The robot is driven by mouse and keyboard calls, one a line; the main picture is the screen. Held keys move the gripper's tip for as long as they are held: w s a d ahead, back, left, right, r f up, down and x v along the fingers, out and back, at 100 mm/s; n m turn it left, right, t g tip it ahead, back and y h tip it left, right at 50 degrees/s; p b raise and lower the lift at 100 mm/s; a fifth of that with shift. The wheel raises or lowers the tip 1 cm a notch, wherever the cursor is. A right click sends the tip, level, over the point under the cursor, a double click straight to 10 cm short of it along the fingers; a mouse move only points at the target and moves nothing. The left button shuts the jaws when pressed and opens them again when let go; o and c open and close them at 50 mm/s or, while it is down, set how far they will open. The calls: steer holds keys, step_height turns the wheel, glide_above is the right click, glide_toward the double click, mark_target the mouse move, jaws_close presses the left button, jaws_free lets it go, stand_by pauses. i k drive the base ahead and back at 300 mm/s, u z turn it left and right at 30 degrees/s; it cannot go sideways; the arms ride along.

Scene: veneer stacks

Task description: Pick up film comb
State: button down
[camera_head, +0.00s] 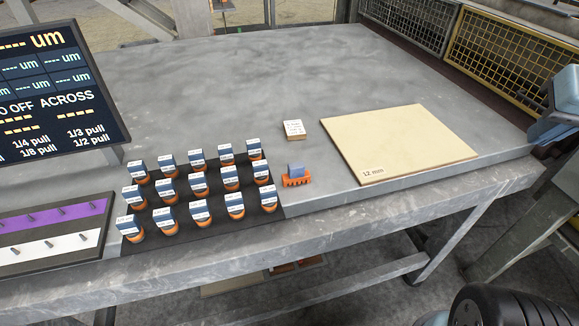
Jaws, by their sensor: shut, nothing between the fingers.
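An orange comb-like piece with a blue block on top, which looks like the film comb (297,181), stands on the grey worktop. It is just right of the dark mat (250,222) and near the worktop's front edge. Its orange teeth face the front. Nothing touches it from above. My gripper does not show in the head view; only a dark rounded part, which may be mine, shows at the bottom right corner.
Rows of blue-and-orange labelled blocks (197,184) stand on the mat. A small labelled block (294,130) lies behind the comb. A veneer board marked 12 mm (400,142) lies right. A display (50,90) and a purple-and-white pegged rack (52,236) are left. The worktop's back is clear.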

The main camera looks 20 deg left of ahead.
mark_target(296, 171)
steer(key=u, duration=1.4)
steer(key=k, duration=0.9)
steer(key=i, duration=0.9)
steer(key=z, duration=0.1)
